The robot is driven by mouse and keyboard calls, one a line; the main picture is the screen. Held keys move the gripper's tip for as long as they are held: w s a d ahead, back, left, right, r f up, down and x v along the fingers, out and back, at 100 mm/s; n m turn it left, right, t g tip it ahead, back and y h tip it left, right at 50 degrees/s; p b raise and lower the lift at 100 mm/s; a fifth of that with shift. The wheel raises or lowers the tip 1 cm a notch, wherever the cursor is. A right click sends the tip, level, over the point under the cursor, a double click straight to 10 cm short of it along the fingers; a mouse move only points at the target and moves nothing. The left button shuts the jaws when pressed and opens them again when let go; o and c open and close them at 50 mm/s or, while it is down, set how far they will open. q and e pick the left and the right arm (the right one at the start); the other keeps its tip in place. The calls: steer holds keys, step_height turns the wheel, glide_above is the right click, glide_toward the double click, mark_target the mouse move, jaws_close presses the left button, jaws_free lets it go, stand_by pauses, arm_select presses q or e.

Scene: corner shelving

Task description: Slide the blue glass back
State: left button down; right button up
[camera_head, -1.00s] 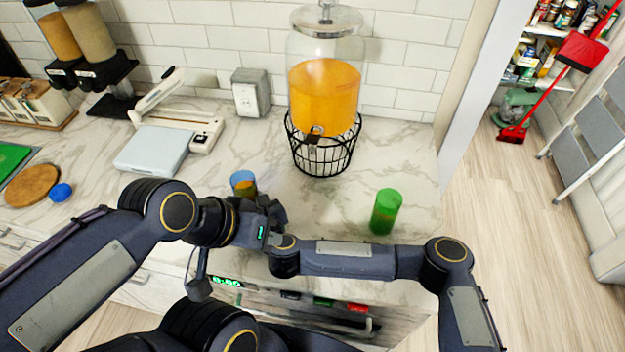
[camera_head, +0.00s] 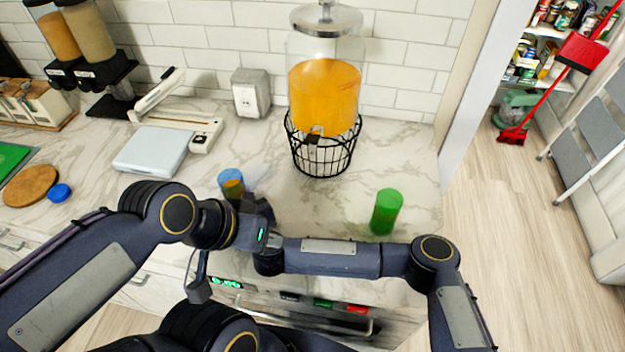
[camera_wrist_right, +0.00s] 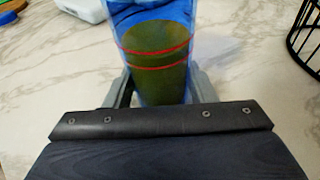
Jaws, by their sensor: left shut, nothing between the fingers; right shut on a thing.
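The blue glass (camera_head: 231,184) stands on the marble counter left of the drink dispenser; its lower part is partly hidden behind my gripper. In the right wrist view the blue glass (camera_wrist_right: 153,50) shows red bands and a darker content. My right gripper (camera_head: 254,207) is shut on it, with one finger on each side in the right wrist view (camera_wrist_right: 160,88).
The dispenser (camera_head: 325,95) with orange drink sits on a black wire stand (camera_head: 323,155). A green glass (camera_head: 386,212) stands to the right. A kitchen scale (camera_head: 152,150), a blue lid (camera_head: 60,192) and a round wooden board (camera_head: 30,186) lie left. Counter behind the glass is clear.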

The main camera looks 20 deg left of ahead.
stand_by(0.4)
steer(key=shift+b, duration=0.4)
steer(key=o, duration=0.8)
steer(key=shift+o, duration=0.2)
